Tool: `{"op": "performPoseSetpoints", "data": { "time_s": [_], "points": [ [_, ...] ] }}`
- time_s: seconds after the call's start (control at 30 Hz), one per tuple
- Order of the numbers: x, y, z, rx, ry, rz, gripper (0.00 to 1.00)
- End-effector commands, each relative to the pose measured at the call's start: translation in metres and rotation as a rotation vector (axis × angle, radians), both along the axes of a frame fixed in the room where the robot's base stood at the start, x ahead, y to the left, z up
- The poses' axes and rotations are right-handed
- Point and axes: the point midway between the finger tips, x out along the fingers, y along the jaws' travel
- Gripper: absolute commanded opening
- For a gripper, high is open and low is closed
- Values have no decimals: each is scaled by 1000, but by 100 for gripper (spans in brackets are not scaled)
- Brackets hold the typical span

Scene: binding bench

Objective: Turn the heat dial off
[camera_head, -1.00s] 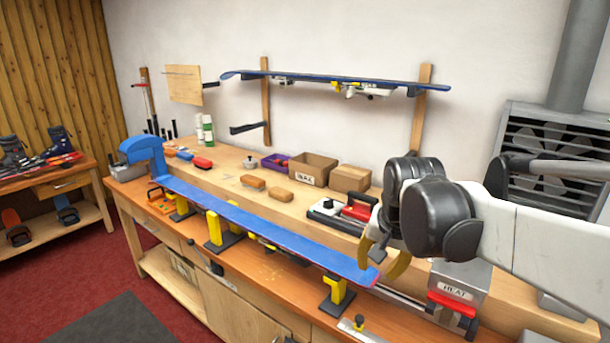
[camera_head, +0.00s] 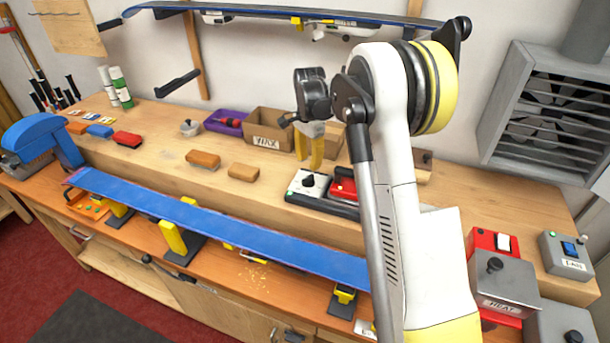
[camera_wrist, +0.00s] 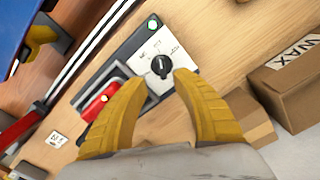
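A white control panel (camera_head: 301,190) sits on the raised bench shelf, with a black dial (camera_head: 308,181) and a small green light. In the wrist view the dial (camera_wrist: 161,66) lies just ahead of my fingertips, its pointer surrounded by small markings too blurred to read. My gripper (camera_head: 311,160) has yellow fingers and hangs above and behind the panel. In the wrist view my gripper (camera_wrist: 160,82) is open and empty, its fingertips spread and apart from the dial.
A red-handled iron (camera_head: 343,190) stands right beside the panel. A cardboard WAX box (camera_head: 268,142) is behind. A grey box (camera_head: 505,287) labelled HEAT, with a black knob, is at right. A blue snowboard (camera_head: 220,228) lies along the bench front.

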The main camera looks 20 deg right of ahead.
Motion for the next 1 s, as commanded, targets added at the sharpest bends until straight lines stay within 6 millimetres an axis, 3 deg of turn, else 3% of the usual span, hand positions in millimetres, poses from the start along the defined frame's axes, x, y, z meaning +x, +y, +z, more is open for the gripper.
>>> {"op": "performPoseSetpoints", "data": {
  "time_s": [0.1, 0.3, 0.73, 0.77, 0.87, 1.0],
  "points": [
    [0, 0, -28, 0, -1, 1, 32],
    [0, 0, -59, 0, -1, 2, 32],
    [0, 0, -70, -1, -1, 2, 32],
    [0, 0, -70, -1, -1, 2, 28],
    [0, 0, -70, 0, -1, 2, 0],
    [0, 0, -70, -1, -1, 2, 0]
  ]
}}
